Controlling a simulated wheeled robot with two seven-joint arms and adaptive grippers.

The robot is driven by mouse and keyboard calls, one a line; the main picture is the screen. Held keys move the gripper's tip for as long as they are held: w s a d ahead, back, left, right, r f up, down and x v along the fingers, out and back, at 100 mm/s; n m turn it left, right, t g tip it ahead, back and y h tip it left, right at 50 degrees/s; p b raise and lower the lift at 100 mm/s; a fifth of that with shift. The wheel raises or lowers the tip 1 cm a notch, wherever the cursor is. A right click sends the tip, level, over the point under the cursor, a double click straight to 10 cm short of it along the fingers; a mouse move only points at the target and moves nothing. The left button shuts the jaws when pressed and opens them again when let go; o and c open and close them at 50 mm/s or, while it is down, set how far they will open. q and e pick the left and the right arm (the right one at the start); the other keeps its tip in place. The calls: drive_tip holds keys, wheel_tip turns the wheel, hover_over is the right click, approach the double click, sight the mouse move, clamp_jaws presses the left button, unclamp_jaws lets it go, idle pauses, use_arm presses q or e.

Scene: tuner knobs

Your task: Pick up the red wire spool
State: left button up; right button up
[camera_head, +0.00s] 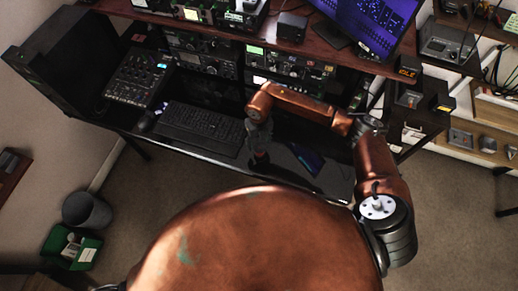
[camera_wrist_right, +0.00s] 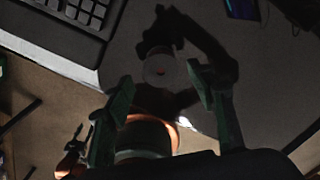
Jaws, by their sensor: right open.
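A pale round disc with a small red centre (camera_wrist_right: 160,71), which seems to be the end of the wire spool, shows on the dark desk in the right wrist view. Its red winding cannot be made out. My right gripper (camera_wrist_right: 161,84) is open, with one finger on each side of the disc in that view; whether it touches is unclear. In the head view my right gripper (camera_head: 259,143) points down over the desk, right of the keyboard, and the spool cannot be told apart there. A small, dark part of what seems my left gripper (camera_wrist_right: 78,133) shows at lower left in the wrist view.
A black keyboard (camera_head: 201,124) lies left of the right gripper. A dark phone-like slab (camera_head: 307,158) lies to its right. Radio sets (camera_head: 290,66) stand behind, under the monitor (camera_head: 372,22). The desk's front edge is close.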

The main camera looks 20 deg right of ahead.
sight(260, 148)
wheel_tip(260, 148, down, 5)
drive_tip(key=shift+s+f, duration=0.15)
drive_tip(key=c, duration=1.2)
